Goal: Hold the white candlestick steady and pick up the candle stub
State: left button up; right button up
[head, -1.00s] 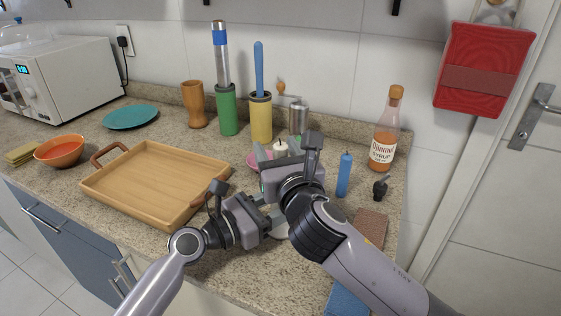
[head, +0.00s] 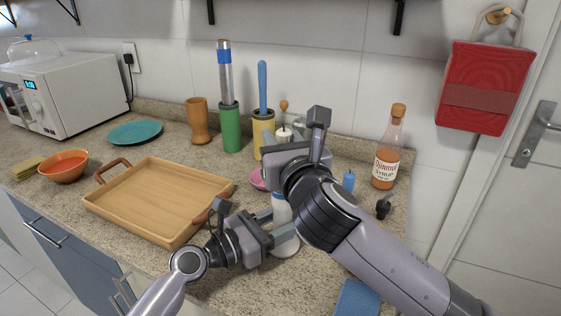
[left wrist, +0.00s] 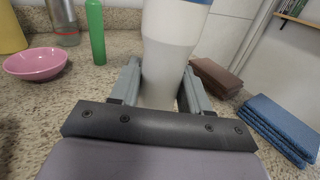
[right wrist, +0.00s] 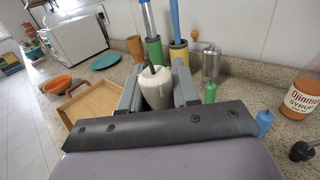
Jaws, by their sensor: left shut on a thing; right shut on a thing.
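The white candlestick (head: 281,212) stands upright on the counter near its front edge. My left gripper (head: 277,222) is shut around its shaft; the left wrist view shows the pale shaft (left wrist: 168,50) between both fingers, with blue at the top of the picture. My right gripper (head: 284,143) is shut on the white candle stub (head: 284,133) and holds it upright above the candlestick. The stub with its dark wick (right wrist: 155,88) shows between the fingers in the right wrist view. The stub's lower end is hidden in the head view.
A wooden tray (head: 128,207) lies left of the candlestick. A pink bowl (left wrist: 36,64) is behind it. A blue candle (head: 349,181), a dark stopper (head: 384,208) and a syrup bottle (head: 388,155) stand to the right. A blue cloth (head: 357,299) lies at the front right.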

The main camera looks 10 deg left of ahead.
pick_arm(q)
jog(key=shift+f, duration=0.1)
pick_arm(e)
jog(key=shift+r, duration=2)
pick_arm(q)
jog(key=o, duration=1.3)
